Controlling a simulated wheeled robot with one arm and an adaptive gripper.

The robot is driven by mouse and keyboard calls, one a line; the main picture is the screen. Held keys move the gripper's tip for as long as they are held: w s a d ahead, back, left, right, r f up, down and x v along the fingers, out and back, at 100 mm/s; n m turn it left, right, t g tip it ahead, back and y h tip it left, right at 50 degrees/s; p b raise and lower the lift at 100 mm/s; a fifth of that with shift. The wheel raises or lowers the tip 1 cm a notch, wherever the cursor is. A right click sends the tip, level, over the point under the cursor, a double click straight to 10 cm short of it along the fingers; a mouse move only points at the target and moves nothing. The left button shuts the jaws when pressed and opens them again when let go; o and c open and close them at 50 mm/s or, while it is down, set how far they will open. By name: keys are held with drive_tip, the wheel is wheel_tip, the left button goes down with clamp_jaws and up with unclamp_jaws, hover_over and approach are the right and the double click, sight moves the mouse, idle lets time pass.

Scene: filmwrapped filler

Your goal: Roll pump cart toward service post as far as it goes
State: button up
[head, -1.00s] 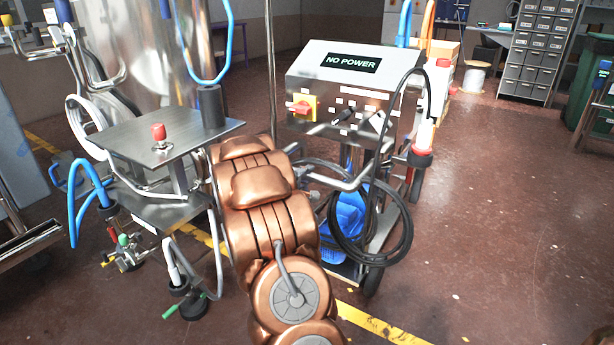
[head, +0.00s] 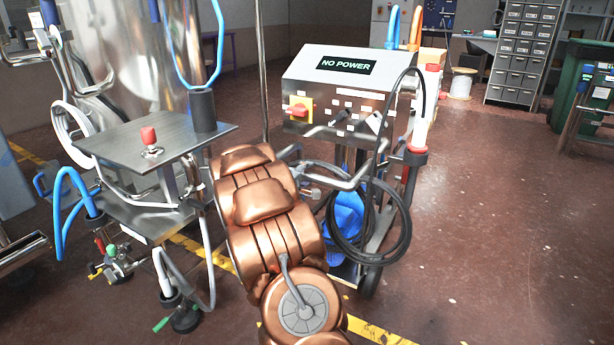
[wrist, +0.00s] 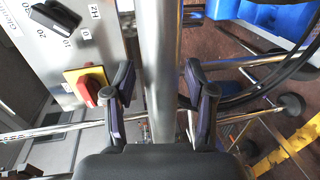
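The pump cart (head: 335,85) stands ahead in the head view, a wheeled steel frame with a box marked NO POWER, a red-yellow switch and a coiled black hose. Its steel handle bar (wrist: 160,60) runs between my gripper's fingers (wrist: 160,85) in the wrist view. I see a gap on each side of the bar, so the fingers are around it but apart from it. In the head view my copper arm hides the gripper. The switch (wrist: 86,84) is left of the fingers. I cannot tell for certain which thing is the service post.
A steel table (head: 155,143) with a red button, hoses and valves stands close on the left, before a shiny tank. A thin vertical pole (head: 262,70) rises beside the cart. Grey drawers (head: 522,50) and a green bin (head: 580,85) are behind. Brown floor (head: 500,220) is clear on the right.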

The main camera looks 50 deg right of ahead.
drive_tip(key=v, duration=1.2)
idle(0.6)
drive_tip(key=s+a+r+m+g+y+p, duration=0.45)
drive_tip(key=s+a+r+p, duration=0.75)
drive_tip(key=s+r+p, duration=0.3)
drive_tip(key=s+a+r+n+y+p, duration=0.1)
drive_tip(key=s+a+r+y+p, duration=0.2)
drive_tip(key=a, duration=0.7)
drive_tip(key=s+a+r+n+y+p, duration=0.1)
drive_tip(key=s+a+r+y+p, duration=0.3)
drive_tip(key=a, duration=0.7)
drive_tip(key=s+a+r+n+y+p, duration=0.1)
drive_tip(key=s+a+r+y+p, duration=0.3)
drive_tip(key=s+a+p, duration=0.3)
drive_tip(key=a+r+p, duration=0.1)
drive_tip(key=a, duration=0.3)
drive_tip(key=shift+s+a+t, duration=0.2)
drive_tip(key=shift+s+t, duration=0.15)
